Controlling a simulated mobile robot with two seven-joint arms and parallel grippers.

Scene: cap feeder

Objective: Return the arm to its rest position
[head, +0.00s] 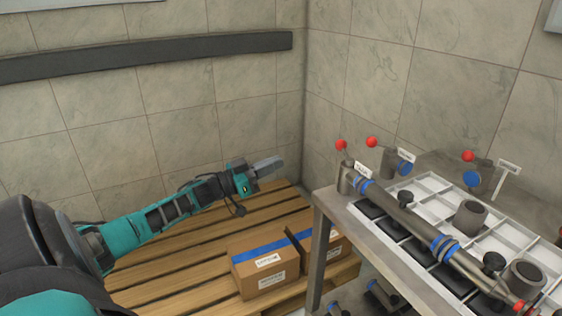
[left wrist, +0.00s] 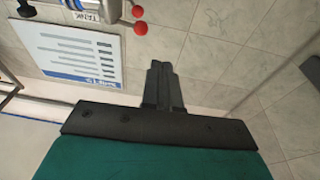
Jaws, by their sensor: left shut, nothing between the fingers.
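My left arm comes in from the left in the head view, stretched out over a wooden pallet. Its gripper (head: 266,166) is shut and empty, in the air above the back of the pallet and to the left of the metal table. The left wrist view also shows the left gripper (left wrist: 162,66), with its two fingers together and nothing between them. My right gripper is in neither view.
The wooden pallet (head: 170,262) carries cardboard boxes (head: 262,272). The metal table (head: 318,250) at right holds pipes, red-knobbed valves and a white compartment tray (head: 432,184). Tiled walls stand behind, with a dark rail (head: 150,56). A printed sheet (left wrist: 68,45) shows in the left wrist view.

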